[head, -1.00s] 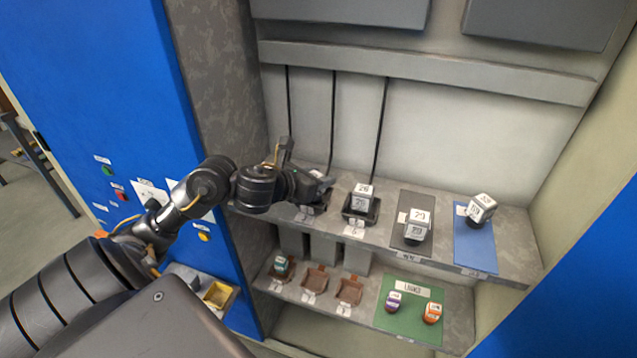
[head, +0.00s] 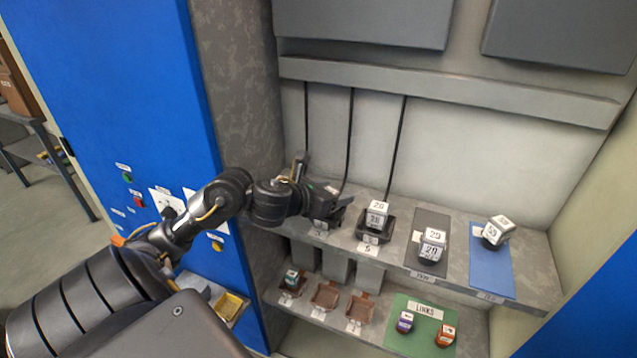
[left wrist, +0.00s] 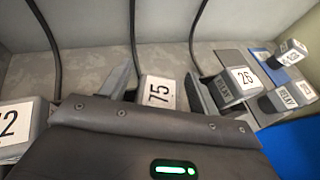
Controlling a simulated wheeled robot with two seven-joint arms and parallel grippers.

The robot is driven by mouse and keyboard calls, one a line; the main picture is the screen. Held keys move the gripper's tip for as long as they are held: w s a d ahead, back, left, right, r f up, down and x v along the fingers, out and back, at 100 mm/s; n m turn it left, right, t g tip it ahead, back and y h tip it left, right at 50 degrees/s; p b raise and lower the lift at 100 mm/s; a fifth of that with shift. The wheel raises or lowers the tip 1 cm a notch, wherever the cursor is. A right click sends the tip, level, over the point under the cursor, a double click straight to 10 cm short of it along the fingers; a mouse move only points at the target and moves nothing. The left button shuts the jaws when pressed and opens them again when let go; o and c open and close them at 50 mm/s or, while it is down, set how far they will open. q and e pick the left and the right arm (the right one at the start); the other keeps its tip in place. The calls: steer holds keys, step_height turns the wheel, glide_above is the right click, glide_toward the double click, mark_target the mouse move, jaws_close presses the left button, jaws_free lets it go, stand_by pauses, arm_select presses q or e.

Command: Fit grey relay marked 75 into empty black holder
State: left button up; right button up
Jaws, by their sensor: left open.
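The grey relay marked 75 (left wrist: 160,92) stands between the two fingers of my left gripper (left wrist: 160,80) in the left wrist view. The jaws are open, with one finger on each side of it. In the head view my left gripper (head: 325,203) is at the left end of the upper shelf, over a black holder (head: 332,222) that it mostly covers. The relay is hidden there, and I cannot tell whether it is seated in that holder. My right gripper is not in view.
Relay 26 (head: 377,212) sits in the neighbouring black holder (head: 371,237). Relay 29 (head: 433,241) stands on a dark mat, and a tilted relay (head: 498,229) on a blue mat (head: 491,272). Another numbered grey block (left wrist: 14,125) stands left. Black cables (head: 350,140) hang behind.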

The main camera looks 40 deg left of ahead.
arm_select(q)
steer(key=p+v, duration=0.2)
steer(key=v, duration=0.4)
steer(key=shift+w+r, duration=0.1)
steer(key=shift+r, duration=0.1)
steer(key=p+v, duration=0.6)
steer(key=p, duration=0.2)
steer(key=shift+f, duration=0.15)
